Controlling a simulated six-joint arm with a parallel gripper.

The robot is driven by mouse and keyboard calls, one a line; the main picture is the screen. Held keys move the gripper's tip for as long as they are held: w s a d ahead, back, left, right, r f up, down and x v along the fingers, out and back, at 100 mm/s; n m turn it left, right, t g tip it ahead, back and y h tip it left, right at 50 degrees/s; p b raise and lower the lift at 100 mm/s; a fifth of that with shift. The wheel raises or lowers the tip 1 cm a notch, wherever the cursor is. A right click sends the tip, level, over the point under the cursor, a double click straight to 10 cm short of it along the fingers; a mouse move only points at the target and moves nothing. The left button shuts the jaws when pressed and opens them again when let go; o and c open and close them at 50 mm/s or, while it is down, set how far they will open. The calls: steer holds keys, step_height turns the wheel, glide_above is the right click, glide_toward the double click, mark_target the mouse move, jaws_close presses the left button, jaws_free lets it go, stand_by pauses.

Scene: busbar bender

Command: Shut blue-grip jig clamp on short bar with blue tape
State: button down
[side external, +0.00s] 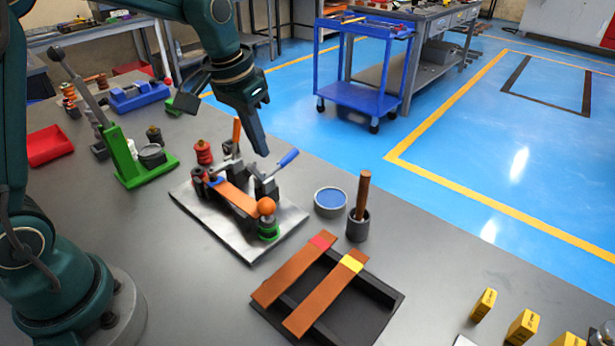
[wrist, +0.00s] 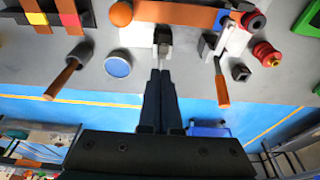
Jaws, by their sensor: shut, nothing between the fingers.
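The short copper bar with blue tape (side external: 238,197) lies in the jig on a pale metal plate (side external: 282,222). Its blue tape (wrist: 221,18) shows in the wrist view. The blue-grip clamp (side external: 266,187) stands at the bar's far side, its blue grip (side external: 289,158) slanting up and right, away from the bar. In the wrist view the clamp's dark body (wrist: 163,38) is beside the bar, and its grip is hidden behind my fingers. My gripper (side external: 263,152) is shut and empty, pointing down just left of the blue grip; I cannot tell whether they touch.
The orange-grip clamp (side external: 236,135) stands on the jig beside the blue one. An orange ball (side external: 266,207) is at the bar's near end. A blue-topped tin (side external: 330,199), a cup with a wooden handle (side external: 358,226) and a black tray (side external: 374,300) with two taped bars are to the right.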

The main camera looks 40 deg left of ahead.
mark_target(244, 173)
steer(key=shift+s+f, duration=0.25)
steer(key=shift+s, duration=0.25)
steer(key=shift+s+f, duration=0.1)
steer(key=shift+s, duration=0.4)
stand_by(0.3)
steer(key=shift+s+f, duration=0.35)
steer(key=shift+s, duration=0.45)
steer(key=shift+s+f, duration=0.6)
steer(key=shift+s, duration=0.25)
steer(key=shift+s+f, duration=0.8)
steer(key=shift+f, duration=0.15)
steer(key=shift+s+f, duration=0.2)
steer(key=shift+f, duration=0.3)
steer(key=shift+s+f, duration=0.15)
steer(key=shift+f, duration=0.3)
steer(key=shift+f, duration=0.1)
